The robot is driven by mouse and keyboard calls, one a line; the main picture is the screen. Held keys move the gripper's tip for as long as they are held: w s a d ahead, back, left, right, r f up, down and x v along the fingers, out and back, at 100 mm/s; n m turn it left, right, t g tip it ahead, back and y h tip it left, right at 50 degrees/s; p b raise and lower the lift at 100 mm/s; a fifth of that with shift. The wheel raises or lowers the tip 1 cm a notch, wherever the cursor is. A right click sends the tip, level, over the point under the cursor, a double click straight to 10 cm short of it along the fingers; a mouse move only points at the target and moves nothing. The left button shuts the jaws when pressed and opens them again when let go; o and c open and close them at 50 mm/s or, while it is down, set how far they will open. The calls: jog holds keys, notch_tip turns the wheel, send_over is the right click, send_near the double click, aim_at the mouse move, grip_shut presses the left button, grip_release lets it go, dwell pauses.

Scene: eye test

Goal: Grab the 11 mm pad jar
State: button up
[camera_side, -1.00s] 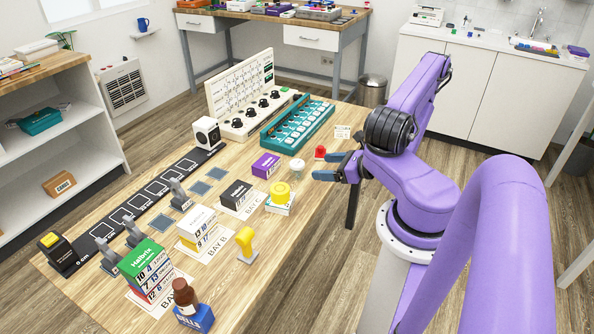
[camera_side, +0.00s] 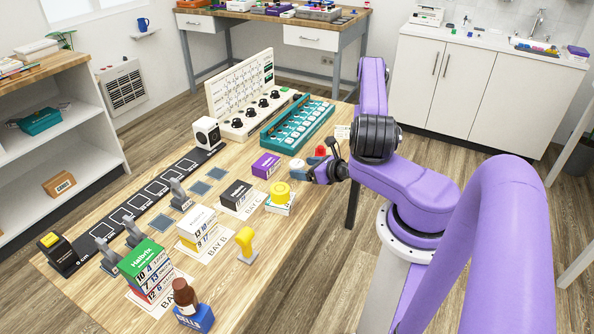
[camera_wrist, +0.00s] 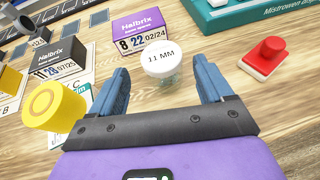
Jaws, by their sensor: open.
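The 11 mm pad jar (camera_wrist: 161,58) has a white round lid marked "11 MM" and a pale clear body. It stands upright on the wooden table, and in the side view it is a small white shape (camera_side: 297,163). My gripper (camera_wrist: 160,70) is open, with its blue fingers pointing toward the jar. In the wrist view the jar shows between and slightly beyond the fingertips, with a gap on both sides. In the side view my gripper (camera_side: 311,174) is low, just right of the jar.
A purple box (camera_wrist: 143,33) stands behind the jar. A red knob on a base (camera_wrist: 270,52) is to the right, beside a teal tray (camera_side: 298,125). A yellow cylinder (camera_wrist: 53,105) is close to the left finger. A dark box (camera_wrist: 58,62) stands farther left.

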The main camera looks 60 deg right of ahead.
aim_at(293, 167)
jog(key=shift+x, duration=3.1)
jog(key=shift+s+d+f, duration=0.1)
jog(key=shift+d+f, duration=0.05)
jog(key=c, duration=1)
